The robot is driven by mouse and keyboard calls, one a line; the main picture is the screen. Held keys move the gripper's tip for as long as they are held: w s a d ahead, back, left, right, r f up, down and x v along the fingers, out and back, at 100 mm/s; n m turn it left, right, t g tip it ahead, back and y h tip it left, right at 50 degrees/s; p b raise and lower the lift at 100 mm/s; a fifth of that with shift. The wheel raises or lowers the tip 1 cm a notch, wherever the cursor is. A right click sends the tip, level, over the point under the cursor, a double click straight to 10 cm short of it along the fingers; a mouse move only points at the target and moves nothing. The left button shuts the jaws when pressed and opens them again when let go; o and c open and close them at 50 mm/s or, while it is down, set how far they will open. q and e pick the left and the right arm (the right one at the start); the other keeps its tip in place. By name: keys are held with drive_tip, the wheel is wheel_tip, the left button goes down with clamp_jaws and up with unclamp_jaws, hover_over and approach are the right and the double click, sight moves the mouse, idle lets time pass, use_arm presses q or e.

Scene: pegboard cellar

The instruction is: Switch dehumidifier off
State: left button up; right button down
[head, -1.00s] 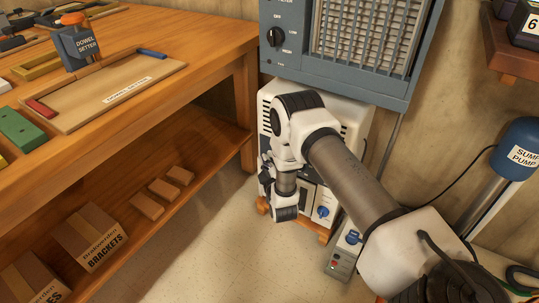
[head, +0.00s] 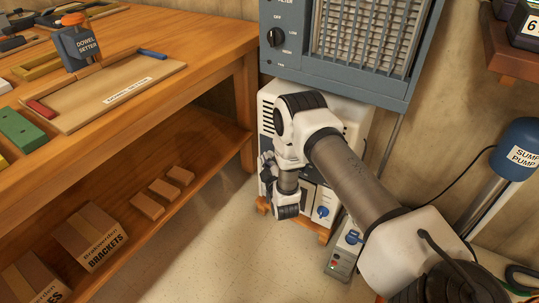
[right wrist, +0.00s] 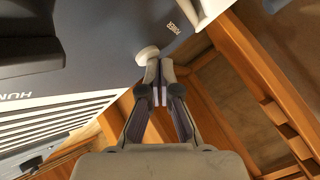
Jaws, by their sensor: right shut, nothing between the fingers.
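The dehumidifier (head: 352,112) is a white box on a wooden stand, below the large blue-grey filter unit. My right arm covers much of its front. In the right wrist view its dark front panel (right wrist: 100,50) shows a small white round button (right wrist: 147,54) beside a partly readable label. My right gripper (right wrist: 158,64) is shut and empty, with its fingertips right at the button; I cannot tell whether they touch it. In the head view the right gripper (head: 267,170) is partly hidden by its own wrist. My left gripper is not in view.
The filter unit (head: 284,65) hangs just above the arm. A wooden workbench (head: 215,50) with a lower shelf stands at left. A power strip (head: 338,264) lies on the floor at right, near the sump pump (head: 520,150). The floor between is clear.

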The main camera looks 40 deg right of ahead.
idle(0.3)
drive_tip(key=shift+s+a+p, duration=0.1)
drive_tip(key=shift+a+p, duration=0.2)
drive_tip(key=shift+a, duration=0.05)
drive_tip(key=shift+s+a, duration=0.1)
drive_tip(key=a, duration=0.1)
drive_tip(key=s+a+p, duration=0.1)
drive_tip(key=a, duration=0.1)
drive_tip(key=s+a, duration=0.1)
drive_tip(key=a, duration=0.1)
drive_tip(key=shift+s+a+p, duration=0.15)
drive_tip(key=shift+a+p, duration=0.1)
drive_tip(key=shift+p, duration=0.1)
drive_tip(key=shift+f, duration=0.1)
